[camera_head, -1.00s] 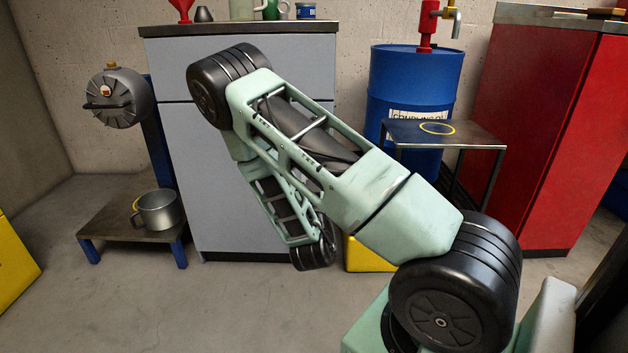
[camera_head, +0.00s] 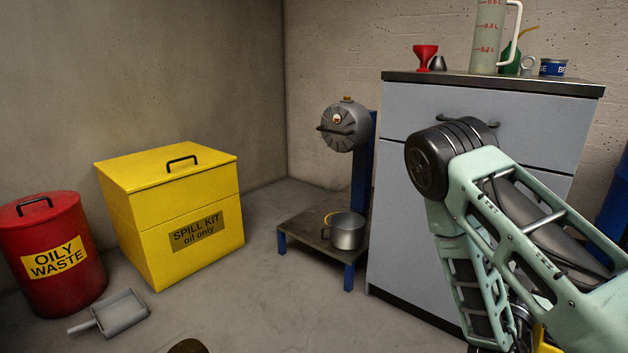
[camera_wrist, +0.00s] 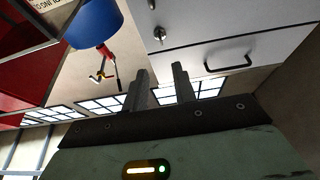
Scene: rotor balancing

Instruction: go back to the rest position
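My gripper (camera_wrist: 160,82) shows in the wrist view with its two dark fingers apart and nothing between them. In the head view my folded green arm (camera_head: 540,250) fills the right side, in front of the grey cabinet. The gripper itself is not seen clearly there. The wrist view appears upside down and shows the cabinet front with its black handle (camera_wrist: 228,62) and the blue drum (camera_wrist: 95,22) with a red pump.
A pot (camera_head: 347,232) stands on a low bench (camera_head: 300,232) below a round grey housing (camera_head: 343,126). A yellow spill kit box (camera_head: 180,215), red oily waste bin (camera_head: 50,290) and dustpan (camera_head: 120,312) stand left.

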